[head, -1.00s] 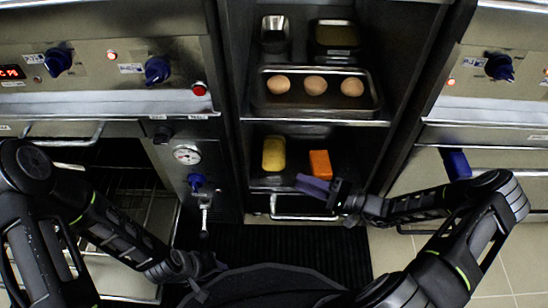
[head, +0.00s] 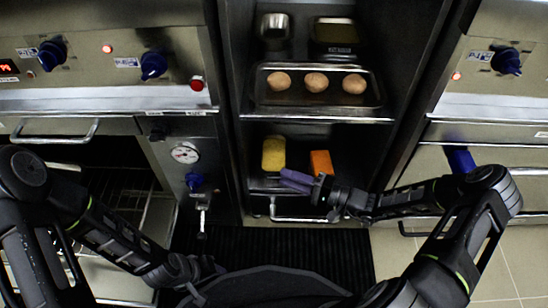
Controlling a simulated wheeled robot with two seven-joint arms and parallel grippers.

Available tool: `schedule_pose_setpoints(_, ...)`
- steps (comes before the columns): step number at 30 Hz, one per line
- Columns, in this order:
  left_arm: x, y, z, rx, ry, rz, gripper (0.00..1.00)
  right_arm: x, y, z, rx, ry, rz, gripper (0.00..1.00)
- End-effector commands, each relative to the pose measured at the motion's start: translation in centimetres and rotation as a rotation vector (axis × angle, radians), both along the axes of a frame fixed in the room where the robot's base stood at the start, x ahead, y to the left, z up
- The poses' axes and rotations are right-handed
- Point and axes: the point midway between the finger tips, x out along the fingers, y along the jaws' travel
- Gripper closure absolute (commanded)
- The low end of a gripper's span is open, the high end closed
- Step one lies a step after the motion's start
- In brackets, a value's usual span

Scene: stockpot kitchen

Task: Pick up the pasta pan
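No vessel in view is plainly a pasta pan. The candidates are a small steel container (head: 273,27) and a dark rectangular pan (head: 334,53) at the back of the upper shelf. My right gripper (head: 296,181) has purple fingers that point left, in front of a yellow block (head: 273,154) and an orange block (head: 321,163) on the lower shelf. I see nothing held in it, but its finger gap is unclear. My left gripper (head: 198,284) is low, at the picture's bottom, left of centre. Its fingers are mostly hidden and dark.
A shallow tray (head: 316,112) with three round brown items sits on the upper shelf. Ovens with blue knobs (head: 153,65) flank the shelves. A horizontal handle (head: 300,219) runs below the lower shelf. The black floor mat (head: 285,245) is clear.

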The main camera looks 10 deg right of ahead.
Motion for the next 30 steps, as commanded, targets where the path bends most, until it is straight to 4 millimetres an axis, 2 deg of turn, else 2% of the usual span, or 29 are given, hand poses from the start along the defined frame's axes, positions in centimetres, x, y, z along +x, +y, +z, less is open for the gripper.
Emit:
schedule_pose_setpoints(5,-0.02,0.00,-0.01,0.000,0.000,0.000,0.64,-0.01,-0.01,-0.01,0.000,0.000,0.000,0.71)
schedule_pose_setpoints(16,-0.03,0.01,-0.03,0.000,0.000,0.000,0.64,-0.01,-0.01,-0.02,0.000,0.000,0.000,1.00)
schedule_pose_setpoints(30,-0.03,0.01,-0.03,0.000,0.000,0.000,0.64,0.00,-0.02,-0.04,-0.001,0.001,0.000,1.00)
